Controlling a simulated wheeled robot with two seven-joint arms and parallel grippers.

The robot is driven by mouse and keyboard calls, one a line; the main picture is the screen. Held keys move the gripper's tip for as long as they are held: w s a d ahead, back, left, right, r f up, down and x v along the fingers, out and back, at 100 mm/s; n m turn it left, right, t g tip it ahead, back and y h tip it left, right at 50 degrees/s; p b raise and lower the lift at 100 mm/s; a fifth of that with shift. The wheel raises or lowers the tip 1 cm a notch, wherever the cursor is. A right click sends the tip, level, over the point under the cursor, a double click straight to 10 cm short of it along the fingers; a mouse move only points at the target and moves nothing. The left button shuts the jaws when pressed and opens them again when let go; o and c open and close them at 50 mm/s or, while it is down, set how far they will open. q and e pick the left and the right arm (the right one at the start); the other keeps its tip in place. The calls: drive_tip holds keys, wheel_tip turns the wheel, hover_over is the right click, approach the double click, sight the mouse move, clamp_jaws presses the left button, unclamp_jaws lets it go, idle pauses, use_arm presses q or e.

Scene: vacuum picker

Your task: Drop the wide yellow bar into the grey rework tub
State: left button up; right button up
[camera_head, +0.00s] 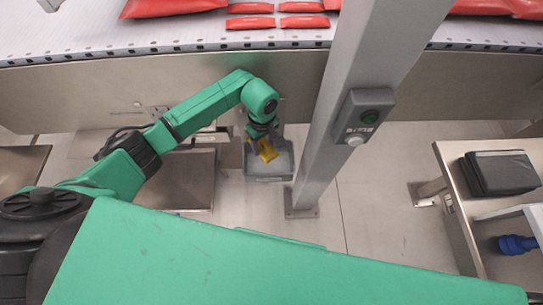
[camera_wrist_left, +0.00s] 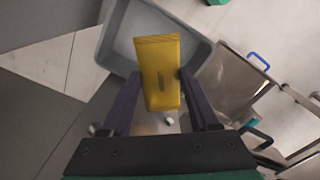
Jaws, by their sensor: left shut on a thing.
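The wide yellow bar (camera_head: 267,150) is in my left gripper (camera_head: 262,138), low in the middle of the head view. In the left wrist view the yellow bar (camera_wrist_left: 160,75) sits between the two dark fingers of the left gripper (camera_wrist_left: 161,88), which are shut on its sides. The grey rework tub (camera_head: 283,172) stands beyond and below the bar. Its rim also shows in the left wrist view (camera_wrist_left: 118,30), with the bar overlapping part of the tub's opening. The tub's inside is partly hidden by the bar and gripper. My right gripper is not in view.
A conveyor (camera_head: 200,48) with red packs runs along the back. A bench (camera_head: 455,185) with a black case (camera_head: 500,173) is at right. A steel platform (camera_head: 187,180) lies left of the tub.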

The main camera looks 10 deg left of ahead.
use_arm(q)
drive_tip(key=f+b, duration=0.2)
drive_tip(key=f, duration=0.2)
drive_tip(key=shift+s+f+b, duration=0.2)
drive_tip(key=shift+b, duration=0.1)
drive_tip(key=shift+f, duration=0.25)
drive_tip(key=o, duration=1.4)
drive_tip(key=shift+o, duration=0.2)
wheel_tip(320, 180, up, 15)
drive_tip(key=shift+f+p, duration=0.2)
drive_tip(key=shift+p, duration=0.15)
